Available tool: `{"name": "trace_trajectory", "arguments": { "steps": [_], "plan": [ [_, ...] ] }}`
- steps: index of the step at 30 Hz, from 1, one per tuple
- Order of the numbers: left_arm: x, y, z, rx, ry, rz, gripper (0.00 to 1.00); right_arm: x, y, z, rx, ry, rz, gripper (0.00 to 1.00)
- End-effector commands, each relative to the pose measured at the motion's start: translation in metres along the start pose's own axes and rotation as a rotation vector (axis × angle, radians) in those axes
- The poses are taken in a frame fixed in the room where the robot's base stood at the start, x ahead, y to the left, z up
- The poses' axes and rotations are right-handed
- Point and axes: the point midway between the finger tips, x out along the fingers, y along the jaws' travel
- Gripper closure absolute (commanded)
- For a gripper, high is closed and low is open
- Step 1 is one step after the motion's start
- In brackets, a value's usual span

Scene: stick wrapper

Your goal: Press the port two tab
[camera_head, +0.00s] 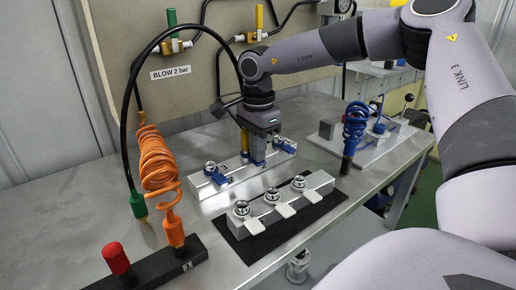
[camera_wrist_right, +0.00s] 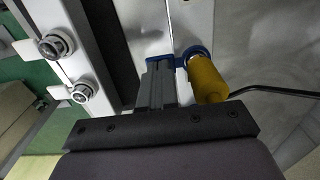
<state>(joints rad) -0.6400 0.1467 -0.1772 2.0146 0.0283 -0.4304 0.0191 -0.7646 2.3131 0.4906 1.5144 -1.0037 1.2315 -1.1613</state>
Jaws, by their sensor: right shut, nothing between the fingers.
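A metal block (camera_head: 208,188) stands on the bench with ports in a row, each with a blue tab; the left tab (camera_head: 220,179) and right tab (camera_head: 288,149) show. A yellow plug (camera_head: 245,141) stands in the middle port; it also shows in the right wrist view (camera_wrist_right: 207,80). My right gripper (camera_head: 257,163) is shut and empty, pointing down beside the plug. In the right wrist view its fingertips (camera_wrist_right: 160,66) are at the blue tab (camera_wrist_right: 192,52) around the plug's base. The fingers partly hide that tab, so I cannot tell whether it is pressed down. My left gripper is not in view.
A second block (camera_head: 318,181) with white tabs sits on a black mat (camera_head: 262,247) in front. An orange coiled hose (camera_head: 158,165) and a red plug (camera_head: 116,258) stand at left. A blue coiled hose (camera_head: 355,120) stands at right. A black hose (camera_head: 128,110) arches behind.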

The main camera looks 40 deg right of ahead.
Motion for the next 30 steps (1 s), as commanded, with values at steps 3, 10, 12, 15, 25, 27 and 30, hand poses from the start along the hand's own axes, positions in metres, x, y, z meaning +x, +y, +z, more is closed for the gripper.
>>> {"name": "trace_trajectory", "arguments": {
  "steps": [3, 10, 12, 15, 25, 27, 30],
  "plan": [
    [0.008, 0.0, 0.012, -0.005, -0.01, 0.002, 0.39, 0.015, 0.0, 0.0, -0.001, 0.0, 0.001, 1.0],
    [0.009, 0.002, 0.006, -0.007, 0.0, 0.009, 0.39, 0.024, 0.003, 0.0, -0.001, 0.001, 0.015, 1.0],
    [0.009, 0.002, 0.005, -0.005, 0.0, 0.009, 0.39, 0.024, 0.004, 0.0, -0.002, 0.001, 0.017, 1.0],
    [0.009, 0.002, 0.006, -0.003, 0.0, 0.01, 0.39, 0.024, 0.004, -0.001, -0.001, 0.001, 0.018, 1.0],
    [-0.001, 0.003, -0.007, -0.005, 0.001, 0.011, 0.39, -0.005, 0.01, -0.005, 0.009, -0.001, 0.009, 1.0],
    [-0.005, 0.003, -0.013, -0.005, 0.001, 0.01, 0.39, -0.019, 0.012, -0.007, 0.013, -0.002, 0.001, 1.0],
    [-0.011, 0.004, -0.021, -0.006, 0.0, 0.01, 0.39, -0.037, 0.016, -0.01, 0.019, -0.002, -0.009, 1.0]
  ]
}}
